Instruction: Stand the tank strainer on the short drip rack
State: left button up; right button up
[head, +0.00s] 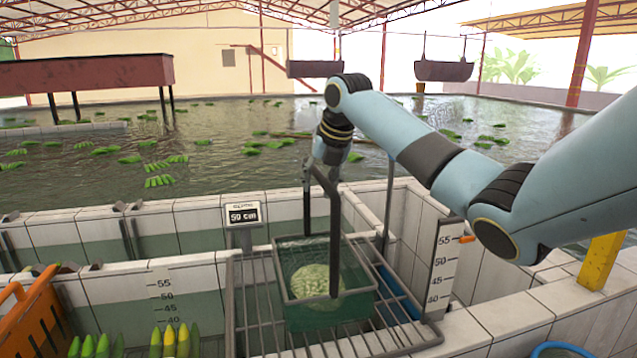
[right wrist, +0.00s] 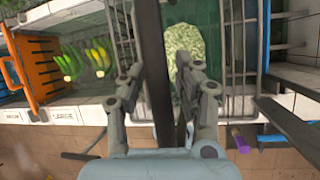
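The tank strainer is a green basket (head: 355,308) with a dark rim and a tall dark handle (head: 335,235). A pale green, rounded, wrinkled thing (head: 317,281) lies inside it. The basket is in front of the barred metal rack (head: 400,338) in the head view, over its bars. I cannot tell whether its bottom touches them. My right gripper (head: 328,160) is at the handle's top. In the right wrist view its fingers (right wrist: 158,88) stand on both sides of the dark handle bar (right wrist: 152,40) and appear closed on it. My left gripper is out of view.
A sign reading 50 cm (head: 243,214) stands behind the rack. A white scale with an orange marker (head: 466,239) stands to the right. An orange crate (head: 32,325) and bananas (head: 170,343) are at left. Tiled walls (head: 195,220) border the water.

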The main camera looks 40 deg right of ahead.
jog(key=shift+f, duration=0.1)
jog(key=d+v, duration=0.1)
jog(key=v, duration=1.1)
jog(key=shift+a, duration=0.45)
